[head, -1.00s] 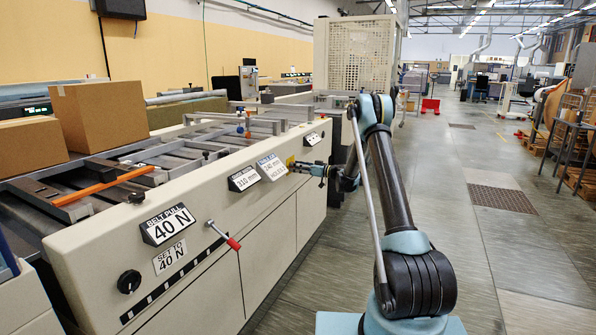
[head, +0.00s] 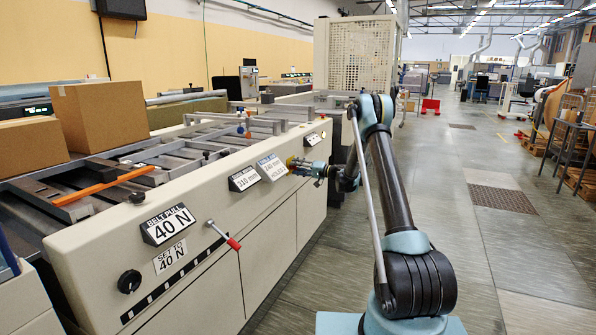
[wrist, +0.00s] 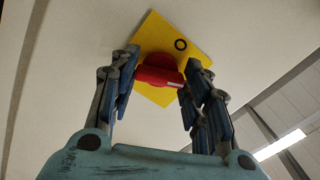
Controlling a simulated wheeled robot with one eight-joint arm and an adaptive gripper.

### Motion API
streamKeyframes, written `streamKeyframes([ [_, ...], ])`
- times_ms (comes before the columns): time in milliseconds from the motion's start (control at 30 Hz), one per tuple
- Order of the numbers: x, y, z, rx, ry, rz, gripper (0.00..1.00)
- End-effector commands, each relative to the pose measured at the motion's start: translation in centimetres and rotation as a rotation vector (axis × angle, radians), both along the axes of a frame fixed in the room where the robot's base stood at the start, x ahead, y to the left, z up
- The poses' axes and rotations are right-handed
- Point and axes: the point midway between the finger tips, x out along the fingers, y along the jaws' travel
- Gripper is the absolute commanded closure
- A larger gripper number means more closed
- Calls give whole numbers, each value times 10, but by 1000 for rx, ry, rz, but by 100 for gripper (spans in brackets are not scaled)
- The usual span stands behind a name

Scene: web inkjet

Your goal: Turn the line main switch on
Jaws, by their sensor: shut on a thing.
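The line main switch is a red handle (wrist: 158,75) on a yellow plate (wrist: 150,96) in the wrist view. A black ring mark shows on the plate above and right of the handle. The handle lies across the space between my fingertips, with a small pale mark near its right end. My gripper (wrist: 161,66) is shut on the handle, one finger at each end. In the head view my gripper (head: 296,165) is at the far part of the machine's front panel. It hides most of the switch there.
The beige machine front (head: 210,240) runs along the left. A red-tipped lever (head: 224,235), a black knob (head: 129,281) and a "BELT PULL 40 N" display (head: 168,225) are on it. A cardboard box (head: 100,120) stands on top. The floor at right is open.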

Motion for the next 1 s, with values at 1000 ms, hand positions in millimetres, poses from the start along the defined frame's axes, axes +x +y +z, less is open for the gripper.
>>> streamKeyframes([
  [1000,3,-4,-1,159,439,-9,81],
])
